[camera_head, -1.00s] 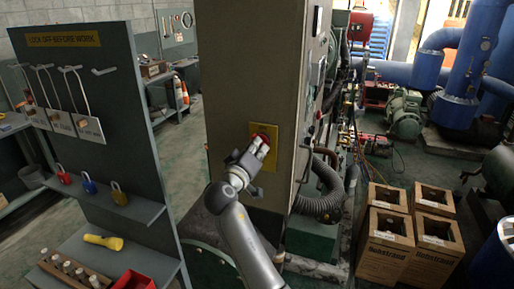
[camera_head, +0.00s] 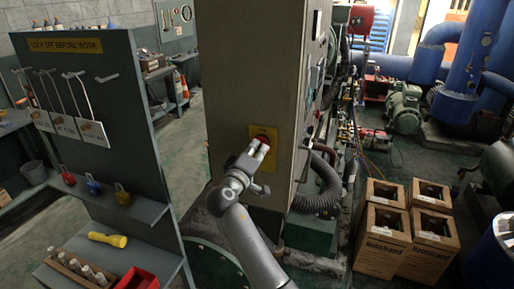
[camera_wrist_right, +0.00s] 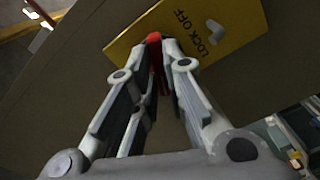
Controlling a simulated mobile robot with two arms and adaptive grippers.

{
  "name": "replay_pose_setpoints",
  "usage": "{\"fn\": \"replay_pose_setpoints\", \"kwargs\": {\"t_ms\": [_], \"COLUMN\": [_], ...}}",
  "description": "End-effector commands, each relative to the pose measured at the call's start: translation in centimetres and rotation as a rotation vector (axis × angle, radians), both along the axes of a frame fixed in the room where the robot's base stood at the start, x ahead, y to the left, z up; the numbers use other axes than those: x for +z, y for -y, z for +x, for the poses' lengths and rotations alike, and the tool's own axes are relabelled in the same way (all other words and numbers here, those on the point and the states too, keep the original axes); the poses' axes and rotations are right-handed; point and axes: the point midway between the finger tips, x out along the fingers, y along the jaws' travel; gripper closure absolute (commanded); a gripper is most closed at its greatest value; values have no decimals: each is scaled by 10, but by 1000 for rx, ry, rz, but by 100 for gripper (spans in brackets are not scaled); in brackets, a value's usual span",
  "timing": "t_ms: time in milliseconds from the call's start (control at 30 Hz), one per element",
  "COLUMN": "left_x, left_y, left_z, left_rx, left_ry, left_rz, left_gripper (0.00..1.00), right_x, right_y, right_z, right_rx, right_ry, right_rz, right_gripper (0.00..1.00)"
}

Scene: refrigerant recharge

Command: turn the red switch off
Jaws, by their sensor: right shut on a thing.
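The red switch (camera_head: 262,140) sits on a yellow plate (camera_head: 271,165) on the side of a tall grey-beige cabinet (camera_head: 251,60). My right gripper (camera_head: 259,148) reaches up to it from below, its fingertips at the switch and covering much of it. In the right wrist view, the fingers (camera_wrist_right: 160,52) converge on the red switch (camera_wrist_right: 154,39), shut on it. Beside it the yellow plate (camera_wrist_right: 236,22) reads "LOCK OFF". The exact angle of the switch handle is hard to tell. My left gripper is not in view.
A grey lockout board (camera_head: 85,110) with hanging tags, padlocks and a yellow flashlight (camera_head: 108,239) stands at left. A black corrugated hose (camera_head: 322,196) runs beside the cabinet. Cardboard boxes (camera_head: 383,240) stand at right.

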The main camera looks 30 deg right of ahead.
Motion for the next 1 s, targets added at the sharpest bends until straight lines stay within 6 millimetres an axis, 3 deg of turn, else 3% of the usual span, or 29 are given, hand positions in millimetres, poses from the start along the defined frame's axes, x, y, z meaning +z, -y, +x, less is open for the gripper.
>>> {"fn": "replay_pose_setpoints", "kwargs": {"t_ms": [433, 700, 733, 833, 1000], "left_x": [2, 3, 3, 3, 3], "left_y": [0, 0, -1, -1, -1], "left_z": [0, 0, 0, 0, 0], "left_rx": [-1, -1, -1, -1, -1], "left_ry": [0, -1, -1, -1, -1], "left_rz": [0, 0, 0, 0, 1], "left_gripper": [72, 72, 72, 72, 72], "right_x": [2, 3, 3, 3, 2], "right_y": [-2, -2, -2, -2, -1], "right_z": [1, 1, 1, 1, 0], "right_rx": [4, 5, 5, 5, 2], "right_ry": [-41, -255, -250, -249, -249], "right_rz": [-44, -238, -232, -229, -227], "right_gripper": [100, 100, 85, 72, 71]}}
